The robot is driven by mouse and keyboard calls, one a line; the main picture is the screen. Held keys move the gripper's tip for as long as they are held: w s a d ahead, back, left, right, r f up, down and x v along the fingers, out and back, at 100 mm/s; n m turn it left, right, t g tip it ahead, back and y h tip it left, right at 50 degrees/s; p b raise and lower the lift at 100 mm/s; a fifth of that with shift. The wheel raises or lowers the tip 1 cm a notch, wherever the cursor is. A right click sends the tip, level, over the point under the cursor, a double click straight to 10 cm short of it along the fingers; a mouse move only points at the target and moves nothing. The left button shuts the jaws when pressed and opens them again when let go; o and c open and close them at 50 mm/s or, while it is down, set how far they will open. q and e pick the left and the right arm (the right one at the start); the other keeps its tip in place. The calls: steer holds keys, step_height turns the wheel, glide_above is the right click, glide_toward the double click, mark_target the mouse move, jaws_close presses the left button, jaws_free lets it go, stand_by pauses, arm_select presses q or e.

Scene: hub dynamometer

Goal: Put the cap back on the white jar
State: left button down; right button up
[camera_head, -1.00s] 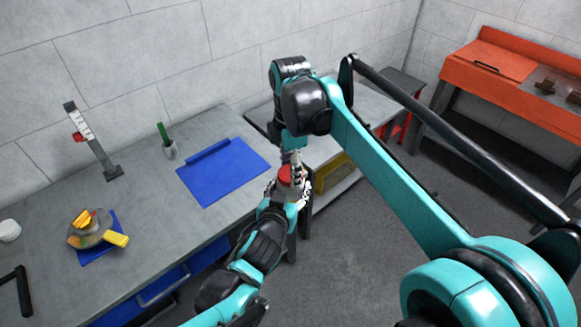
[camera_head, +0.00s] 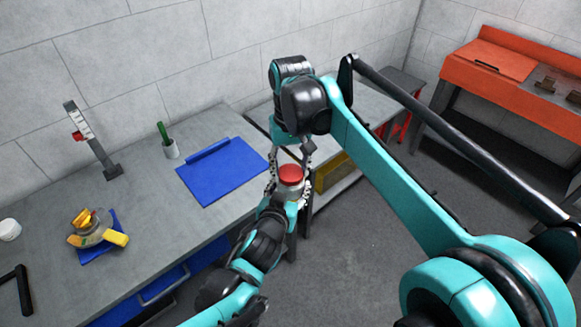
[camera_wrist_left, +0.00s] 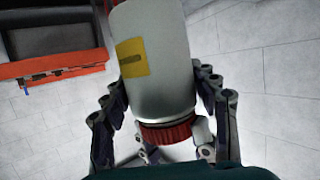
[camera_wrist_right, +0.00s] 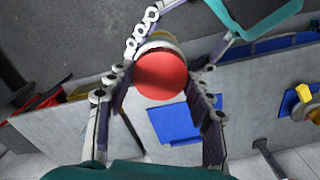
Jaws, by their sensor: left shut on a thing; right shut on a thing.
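The white jar (camera_wrist_left: 160,65), with a yellow label, is held between the fingers of my left gripper (camera_head: 286,193). In the head view only a little of the jar shows among the fingers. The red cap (camera_head: 291,172) sits on the jar's mouth, and the left wrist view shows its ribbed edge (camera_wrist_left: 165,133) against the neck. Whether it is fully tightened cannot be told. My right gripper (camera_wrist_right: 160,82) is above the jar, with its fingers on opposite sides of the cap, shut on it. The jar is held in the air by the table's right end.
An orange workbench (camera_head: 490,62) stands at the right.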

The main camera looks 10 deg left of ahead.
steer(key=m, duration=0.5)
steer(key=o, duration=1.3)
steer(key=shift+r, duration=2.3)
steer(key=shift+c, duration=0.5)
